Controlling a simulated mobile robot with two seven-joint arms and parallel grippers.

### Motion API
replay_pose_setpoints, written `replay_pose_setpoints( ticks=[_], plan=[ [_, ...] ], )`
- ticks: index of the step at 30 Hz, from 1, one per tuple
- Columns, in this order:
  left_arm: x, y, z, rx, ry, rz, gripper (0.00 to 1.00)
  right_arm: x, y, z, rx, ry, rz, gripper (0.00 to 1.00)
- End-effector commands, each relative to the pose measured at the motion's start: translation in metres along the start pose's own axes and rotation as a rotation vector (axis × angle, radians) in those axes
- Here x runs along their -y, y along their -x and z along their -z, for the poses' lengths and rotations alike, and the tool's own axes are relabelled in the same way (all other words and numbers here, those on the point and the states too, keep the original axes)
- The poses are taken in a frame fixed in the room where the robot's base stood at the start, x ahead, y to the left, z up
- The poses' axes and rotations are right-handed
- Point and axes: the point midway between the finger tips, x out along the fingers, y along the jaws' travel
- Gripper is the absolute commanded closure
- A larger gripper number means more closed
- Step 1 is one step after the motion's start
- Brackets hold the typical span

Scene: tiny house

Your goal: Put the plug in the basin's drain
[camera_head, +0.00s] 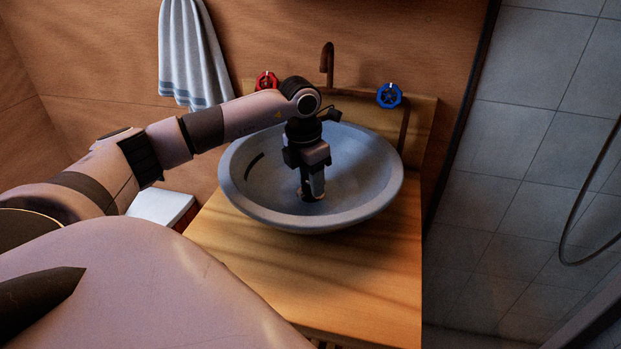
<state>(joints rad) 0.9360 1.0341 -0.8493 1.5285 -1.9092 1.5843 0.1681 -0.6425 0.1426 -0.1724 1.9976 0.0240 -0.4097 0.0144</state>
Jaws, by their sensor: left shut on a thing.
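The grey basin (260,205) is a round bowl on a wooden counter in the head view. My left gripper (312,190) points down into the bowl, with its fingertips low near the middle of the basin floor. It is shut on a small dark thing at its tips, which appears to be the plug (311,197). The plug is mostly covered by the fingers, and I cannot tell whether it touches the drain. The drain itself is hidden beneath the gripper and plug. My right gripper is not in view.
A tap (327,60) rises behind the basin, with a red valve handle (266,81) and a blue one (389,95) beside it. A striped towel (190,60) hangs on the wall. The counter (300,275) is bare in front of the basin.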

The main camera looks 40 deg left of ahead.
Motion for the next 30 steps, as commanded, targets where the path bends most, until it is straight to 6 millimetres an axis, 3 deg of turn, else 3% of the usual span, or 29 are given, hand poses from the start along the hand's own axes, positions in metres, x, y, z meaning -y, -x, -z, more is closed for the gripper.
replay_pose_setpoints(
  ticks=[30],
  plan=[
    [-0.0001, -0.0044, 0.0006, 0.0, 0.0, 0.0, 0.9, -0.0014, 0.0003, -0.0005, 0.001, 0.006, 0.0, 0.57]
  ],
)
